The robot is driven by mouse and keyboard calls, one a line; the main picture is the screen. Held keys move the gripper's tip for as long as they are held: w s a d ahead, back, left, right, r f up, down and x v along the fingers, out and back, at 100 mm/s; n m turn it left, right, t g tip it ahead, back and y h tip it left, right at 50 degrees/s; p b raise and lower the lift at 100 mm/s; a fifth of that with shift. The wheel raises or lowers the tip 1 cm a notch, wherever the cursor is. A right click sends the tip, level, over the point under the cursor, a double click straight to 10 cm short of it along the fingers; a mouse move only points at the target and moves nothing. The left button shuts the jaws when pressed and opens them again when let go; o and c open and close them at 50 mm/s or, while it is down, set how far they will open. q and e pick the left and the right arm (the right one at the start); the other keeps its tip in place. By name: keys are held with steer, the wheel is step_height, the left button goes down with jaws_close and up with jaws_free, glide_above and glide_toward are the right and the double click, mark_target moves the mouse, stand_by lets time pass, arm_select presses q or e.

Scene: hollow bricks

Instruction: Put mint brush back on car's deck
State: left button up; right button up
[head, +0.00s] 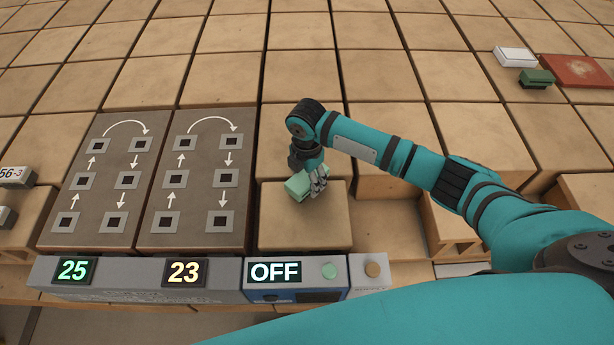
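The mint brush (298,186) is a small pale green block at the middle of the head view, over a tan square block top (300,230). My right gripper (318,181) reaches down from my teal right arm, its grey fingers closed around the right end of the brush. The fingers hide that end. I cannot tell whether the brush touches the surface below. I cannot tell for sure which surface is the car's deck. My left gripper is not in view.
Two dark panels (152,182) with arrows and square holes lie at left. In front are displays reading 25 (73,271), 23 (185,272) and OFF (274,272). A white block (515,57), dark green block (536,78) and red plate (575,71) lie at far right. Open gaps lie right of the tan block.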

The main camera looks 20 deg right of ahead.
steer(key=shift+o, duration=1.4)
step_height(320, 180, up, 12)
steer(key=shift+s+f, duration=0.1)
